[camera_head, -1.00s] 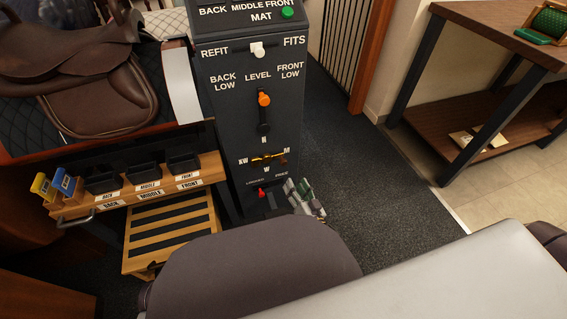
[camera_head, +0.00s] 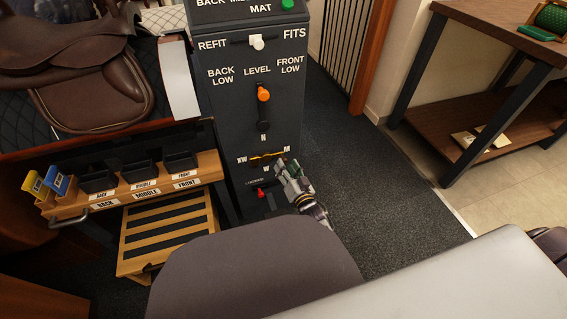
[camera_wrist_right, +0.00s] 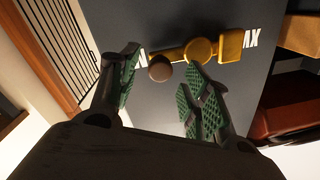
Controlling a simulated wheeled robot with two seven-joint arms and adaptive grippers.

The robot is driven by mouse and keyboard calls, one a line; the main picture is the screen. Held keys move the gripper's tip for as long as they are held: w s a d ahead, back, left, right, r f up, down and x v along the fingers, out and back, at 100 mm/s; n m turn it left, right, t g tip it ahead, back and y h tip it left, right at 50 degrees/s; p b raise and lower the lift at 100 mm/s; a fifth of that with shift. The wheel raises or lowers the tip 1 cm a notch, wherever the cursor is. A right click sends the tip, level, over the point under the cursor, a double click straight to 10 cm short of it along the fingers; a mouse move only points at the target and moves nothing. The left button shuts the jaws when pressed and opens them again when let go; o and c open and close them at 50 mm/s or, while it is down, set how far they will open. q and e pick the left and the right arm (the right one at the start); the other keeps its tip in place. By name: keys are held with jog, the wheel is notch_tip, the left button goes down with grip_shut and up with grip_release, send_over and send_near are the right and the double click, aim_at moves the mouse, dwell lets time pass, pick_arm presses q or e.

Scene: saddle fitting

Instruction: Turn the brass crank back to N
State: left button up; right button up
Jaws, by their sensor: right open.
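The brass crank (camera_head: 266,155) is on the dark panel's lower part, inside a ring of letters: N above, M right, W below, XW left. In the right wrist view the brass crank (camera_wrist_right: 201,48) lies across the panel, which shows upside down. Its brown knob (camera_wrist_right: 160,68) is on the M side. My right gripper (camera_head: 286,170) is just in front of the panel at the crank's lower right. It is open; in the wrist view its green-padded fingers (camera_wrist_right: 163,80) stand either side of the knob, apparently not closed on it. My left gripper is not in view.
Above the crank are an orange level knob (camera_head: 263,94) and a white refit lever (camera_head: 257,42). A red lever (camera_head: 261,193) is close below. A wooden tray rack (camera_head: 140,194) and a saddle (camera_head: 85,80) stand left. Dark floor (camera_head: 365,175) is clear to the right.

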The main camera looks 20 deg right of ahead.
aim_at(285, 163)
jog(key=shift+w+a+b, duration=0.15)
jog(key=shift+w+b, duration=0.45)
jog(key=shift+w, duration=1.3)
jog(key=shift+c, duration=0.5)
grip_shut()
